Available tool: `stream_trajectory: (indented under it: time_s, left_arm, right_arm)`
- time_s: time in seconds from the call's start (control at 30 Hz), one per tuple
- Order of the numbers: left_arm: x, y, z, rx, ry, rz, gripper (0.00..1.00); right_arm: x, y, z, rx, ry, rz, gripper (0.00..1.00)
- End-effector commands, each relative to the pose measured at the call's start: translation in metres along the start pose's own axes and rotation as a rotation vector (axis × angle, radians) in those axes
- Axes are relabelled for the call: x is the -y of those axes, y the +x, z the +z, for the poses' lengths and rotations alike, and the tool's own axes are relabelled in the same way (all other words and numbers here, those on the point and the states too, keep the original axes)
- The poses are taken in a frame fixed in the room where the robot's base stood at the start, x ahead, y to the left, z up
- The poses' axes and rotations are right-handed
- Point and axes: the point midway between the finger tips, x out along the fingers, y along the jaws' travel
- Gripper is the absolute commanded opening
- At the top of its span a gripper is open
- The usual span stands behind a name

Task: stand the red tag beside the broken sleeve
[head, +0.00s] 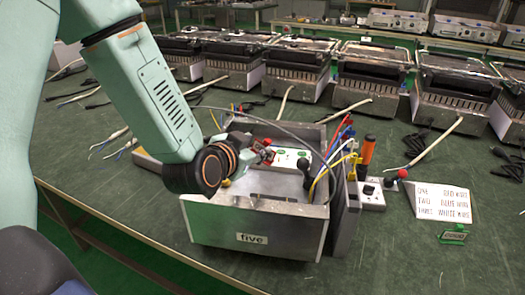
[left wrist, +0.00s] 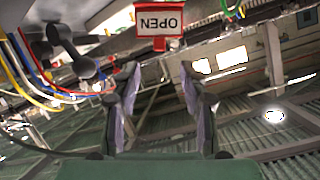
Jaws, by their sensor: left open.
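The red tag (left wrist: 160,19) shows upside down in the left wrist view, with a white face reading OPEN and a red stem below it. My left gripper (left wrist: 159,75) is open, its two fingers apart, with the tag just beyond the fingertips and between their lines. In the head view my left gripper (head: 252,148) is over the open metal box marked five (head: 215,222), partly hidden by my wrist. A small red piece (head: 267,153) shows at its fingers. I cannot make out the broken sleeve. My right gripper is not in view.
A white module (head: 292,158) and a dark lever (head: 306,168) are in the box. Coloured wires (head: 335,150) and an orange-handled tool (head: 367,150) stand at its right. Several grills line the back.

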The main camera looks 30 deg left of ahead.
Motion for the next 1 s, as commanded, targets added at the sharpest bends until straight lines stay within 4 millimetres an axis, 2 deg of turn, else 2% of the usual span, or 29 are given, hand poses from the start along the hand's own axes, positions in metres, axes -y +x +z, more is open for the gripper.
stream_trajectory:
  time_s: [0.53, 0.87, 1.0]
  left_arm:
    - [0.002, 0.068, 0.005, -0.001, 0.003, -0.001, 0.43]
    - [0.0, 0.074, 0.004, 0.002, 0.0, 0.0, 0.43]
    - [0.0, 0.074, 0.004, 0.001, 0.0, -0.001, 0.32]
  right_arm:
    - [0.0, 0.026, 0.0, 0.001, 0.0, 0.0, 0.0]
    - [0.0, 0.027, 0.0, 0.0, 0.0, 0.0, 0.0]
    - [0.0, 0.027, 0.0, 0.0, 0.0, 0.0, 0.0]
